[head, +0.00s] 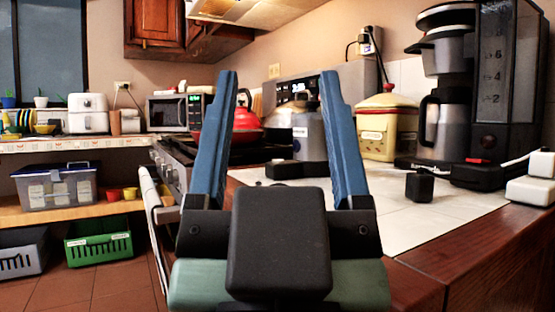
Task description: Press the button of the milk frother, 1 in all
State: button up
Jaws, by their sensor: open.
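My gripper (279,78) is in the middle of the head view. Its two blue fingers point forward and stand wide apart with nothing between them close by. A grey jug-like vessel (307,135) stands on the counter behind the right finger, which hides part of it. It may be the milk frother, but I cannot tell for certain. I cannot make out a button on it.
A cream canister (388,128), a coffee maker (445,95) and a small black block (419,187) stand on the tiled counter (385,195). White plugs (533,190) lie at its right. A red kettle (220,130) is on the stove at left. Bare tile lies right of my gripper.

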jog(key=shift+a, duration=0.1)
grip_shut()
dwell(1.4)
